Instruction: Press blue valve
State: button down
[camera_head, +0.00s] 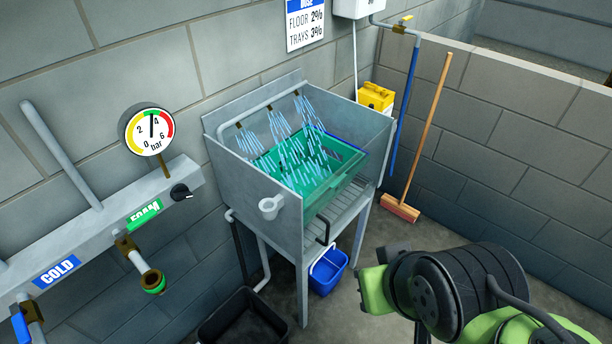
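A blue valve handle (20,327) shows at the bottom left corner, below the blue COLD label (58,271) on the grey wall pipe. It is partly cut off by the picture's edge. The green and black end of my arm (378,274) is at the lower right, far from the blue handle and in front of the wash sink. Its fingers cannot be made out clearly, and nothing is seen held in it.
A metal sink (252,205) holds a green tray (312,194) under running spray jets. A round gauge (150,130) reads near mid-scale. A brass outlet (152,280) juts out beneath the FOAM label. A blue bucket (328,272), black bin (243,322) and broom (427,130) stand around.

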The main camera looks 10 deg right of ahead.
aim_at(23, 335)
jog(key=u, duration=2.25)
jog(key=i+j+u, duration=0.3)
jog(key=i+j, duration=0.15)
jog(key=j, duration=0.2)
jog(key=i+j+u, duration=0.35)
jog(key=i+j, duration=0.2)
